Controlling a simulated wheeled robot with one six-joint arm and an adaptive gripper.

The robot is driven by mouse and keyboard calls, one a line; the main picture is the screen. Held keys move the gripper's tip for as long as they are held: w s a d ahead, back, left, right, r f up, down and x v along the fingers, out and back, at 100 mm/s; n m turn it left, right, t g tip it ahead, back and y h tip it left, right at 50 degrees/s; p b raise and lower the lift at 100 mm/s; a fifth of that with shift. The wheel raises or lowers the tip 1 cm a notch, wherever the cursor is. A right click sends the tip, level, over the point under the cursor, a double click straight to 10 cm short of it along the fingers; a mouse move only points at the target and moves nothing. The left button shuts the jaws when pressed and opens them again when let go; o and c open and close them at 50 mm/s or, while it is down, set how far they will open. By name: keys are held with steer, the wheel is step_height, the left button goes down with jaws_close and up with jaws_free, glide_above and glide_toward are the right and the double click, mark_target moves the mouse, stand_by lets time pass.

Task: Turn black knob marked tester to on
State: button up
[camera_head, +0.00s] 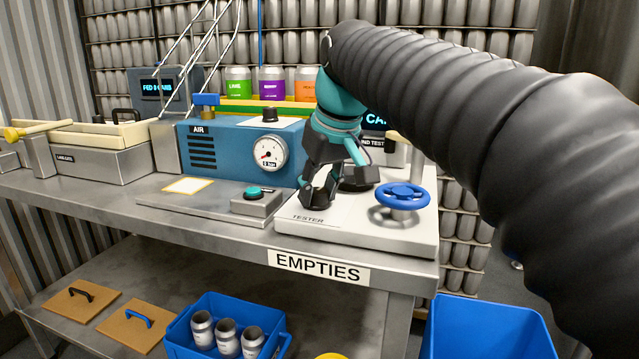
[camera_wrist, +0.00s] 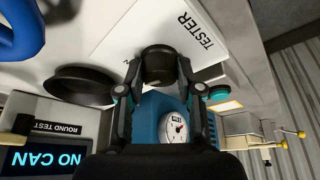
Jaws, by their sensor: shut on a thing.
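The black knob (camera_wrist: 158,64) stands on the white tester panel (camera_head: 358,232), near the printed word TESTER. In the wrist view it sits between my two fingertips. My gripper (camera_head: 318,192) points down over the panel's left part and is shut on the knob, one finger on each side. In the head view the fingers largely hide the knob. I cannot make out an on or off mark or the knob's pointer. A blue handwheel (camera_head: 402,196) stands on the panel to the right of my gripper. A black round seat (camera_wrist: 85,86) lies beside the knob.
A blue air unit (camera_head: 225,150) with a gauge (camera_head: 270,153) stands behind left. A grey box with a teal button (camera_head: 252,192) is left of the panel. A display (camera_wrist: 45,160) reads NO CAN. Blue bins (camera_head: 485,330) are lower down.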

steer(key=shift+m+h, duration=0.3)
steer(key=shift+m, duration=0.4)
steer(key=o, duration=1.2)
steer(key=shift+c, duration=0.2)
steer(key=shift+r, duration=0.1)
steer(key=v, duration=1.1)
steer(key=shift+s+r, duration=0.3)
steer(key=shift+s, duration=0.05)
